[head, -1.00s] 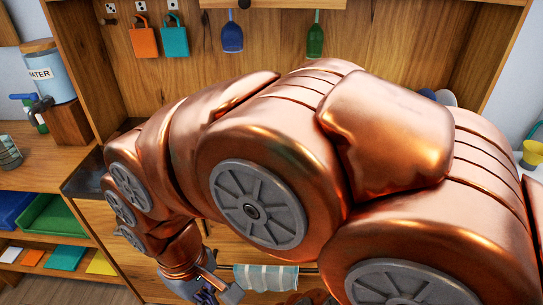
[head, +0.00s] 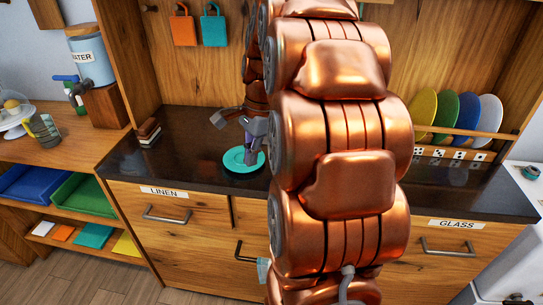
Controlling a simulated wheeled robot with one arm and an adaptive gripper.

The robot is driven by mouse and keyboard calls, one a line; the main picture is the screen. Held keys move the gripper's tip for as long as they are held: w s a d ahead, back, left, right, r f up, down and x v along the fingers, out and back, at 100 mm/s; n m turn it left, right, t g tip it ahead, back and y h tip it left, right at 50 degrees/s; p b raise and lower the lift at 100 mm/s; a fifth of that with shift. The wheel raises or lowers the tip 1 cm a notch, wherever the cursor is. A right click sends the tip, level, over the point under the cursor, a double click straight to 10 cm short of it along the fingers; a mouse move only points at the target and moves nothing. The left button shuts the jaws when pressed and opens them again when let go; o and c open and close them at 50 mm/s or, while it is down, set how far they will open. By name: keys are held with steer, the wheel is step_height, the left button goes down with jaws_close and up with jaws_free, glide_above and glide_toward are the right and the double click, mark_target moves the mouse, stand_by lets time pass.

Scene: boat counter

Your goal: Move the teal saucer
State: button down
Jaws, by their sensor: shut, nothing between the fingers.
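The teal saucer (head: 233,163) lies flat on the dark countertop in the head view, just left of my arm. My gripper (head: 250,155) points down over the saucer's right half, its fingertips shut with nothing between them. It covers part of the saucer. I cannot tell whether the fingertips touch the saucer or hover just above it.
A dark counter (head: 190,135) spreads around the saucer, with a small brown-and-white stack (head: 148,131) at its left. Coloured plates (head: 447,115) stand in a rack at the right. A water dispenser (head: 90,62) stands at far left. My arm hides the middle.

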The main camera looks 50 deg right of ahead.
mark_target(268, 164)
steer(key=d+m+t, duration=0.1)
steer(key=d+m, duration=0.8)
steer(key=d, duration=0.7)
steer(key=p+x, duration=0.2)
steer(key=x, duration=0.7)
steer(key=shift+a+f, duration=0.1)
steer(key=shift+f, duration=0.15)
steer(key=shift+w+a+f+p, duration=0.1)
steer(key=shift+w+a+p, duration=0.25)
steer(key=shift+w, duration=0.25)
steer(key=shift+w+a+f+p, duration=0.1)
steer(key=shift+w+a+p, duration=0.15)
steer(key=shift+w+a, duration=0.5)
steer(key=shift+w, duration=0.35)
